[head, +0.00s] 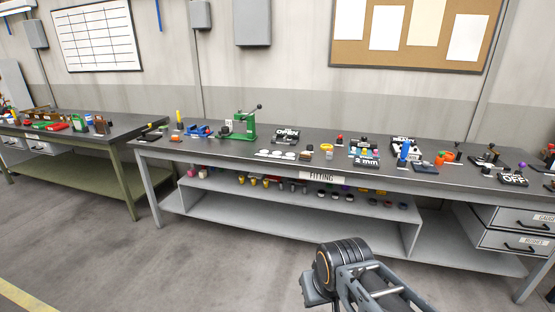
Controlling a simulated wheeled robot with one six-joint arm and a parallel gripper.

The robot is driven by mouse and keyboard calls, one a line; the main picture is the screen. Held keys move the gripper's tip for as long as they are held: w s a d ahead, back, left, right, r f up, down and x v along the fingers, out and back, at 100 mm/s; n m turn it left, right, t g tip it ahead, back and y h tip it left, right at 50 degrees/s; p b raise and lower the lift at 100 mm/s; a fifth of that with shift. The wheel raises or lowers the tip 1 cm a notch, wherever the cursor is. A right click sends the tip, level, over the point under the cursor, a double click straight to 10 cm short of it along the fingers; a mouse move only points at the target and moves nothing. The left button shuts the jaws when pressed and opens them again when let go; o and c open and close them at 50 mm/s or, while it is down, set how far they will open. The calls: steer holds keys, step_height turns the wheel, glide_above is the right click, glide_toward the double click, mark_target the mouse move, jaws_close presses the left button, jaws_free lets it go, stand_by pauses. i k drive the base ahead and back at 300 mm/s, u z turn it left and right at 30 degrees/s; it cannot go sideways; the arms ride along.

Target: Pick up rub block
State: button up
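I cannot pick out the rub block for certain; the small parts on the benches are too small to tell apart. A brown block-like piece (101,126) stands near the right end of the left bench, and a small dark brown piece (303,158) lies mid-way along the fitting bench; I cannot tell whether either is the rub block. Part of my arm shows at the bottom, in front of the fitting bench and apart from it. My gripper's fingertips are not visible.
The long grey fitting bench (270,152) carries a green press (240,124) and several small parts. Drawers (515,240) are at right. An olive-framed bench (75,165) stands left. The floor (150,265) in front is clear.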

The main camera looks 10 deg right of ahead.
mark_target(304, 156)
steer(key=u, duration=0.35)
steer(key=i, duration=3.5)
steer(key=z, duration=2.05)
